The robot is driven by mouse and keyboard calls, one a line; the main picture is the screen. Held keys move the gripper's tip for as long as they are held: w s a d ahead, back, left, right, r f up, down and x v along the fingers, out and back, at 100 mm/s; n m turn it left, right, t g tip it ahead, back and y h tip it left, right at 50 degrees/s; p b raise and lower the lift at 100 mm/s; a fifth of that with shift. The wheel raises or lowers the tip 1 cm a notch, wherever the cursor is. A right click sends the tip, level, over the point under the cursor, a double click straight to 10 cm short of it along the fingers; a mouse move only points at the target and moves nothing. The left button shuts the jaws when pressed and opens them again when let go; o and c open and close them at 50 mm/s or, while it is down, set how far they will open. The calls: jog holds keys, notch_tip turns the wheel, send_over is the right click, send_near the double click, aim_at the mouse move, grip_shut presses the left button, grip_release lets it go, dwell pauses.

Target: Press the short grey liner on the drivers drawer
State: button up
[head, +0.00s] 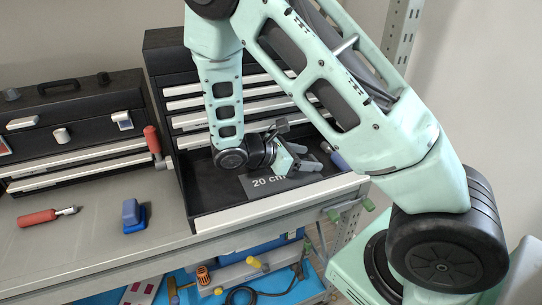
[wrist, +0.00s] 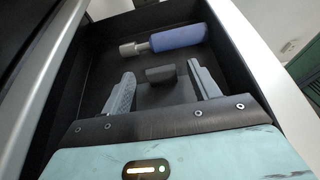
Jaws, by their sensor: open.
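The open black drawer (head: 215,192) has a pale front edge and holds a dark grey liner (head: 267,183) marked "20 cm" on its floor. My gripper (head: 303,158) is over the liner, inside the drawer's outline, and covers part of it. In the wrist view my gripper (wrist: 160,72) has its two grey fingers spread apart. A small dark block (wrist: 160,75) shows between the fingertips with gaps on both sides; I cannot tell what it is. A blue-handled screwdriver (wrist: 178,38) lies beyond the fingertips in the drawer (wrist: 88,93).
Closed drawers (head: 190,104) rise behind the open one. A black toolbox (head: 75,112) stands at left with a red-handled tool (head: 153,142) beside it. A red screwdriver (head: 40,216) and a blue object (head: 133,214) lie on the grey top. A lower shelf holds several tools.

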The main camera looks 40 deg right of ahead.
jog(key=b+v, duration=0.3)
jog(key=v, duration=0.9)
jog(key=shift+w+a, duration=0.1)
jog(key=shift+a, duration=0.2)
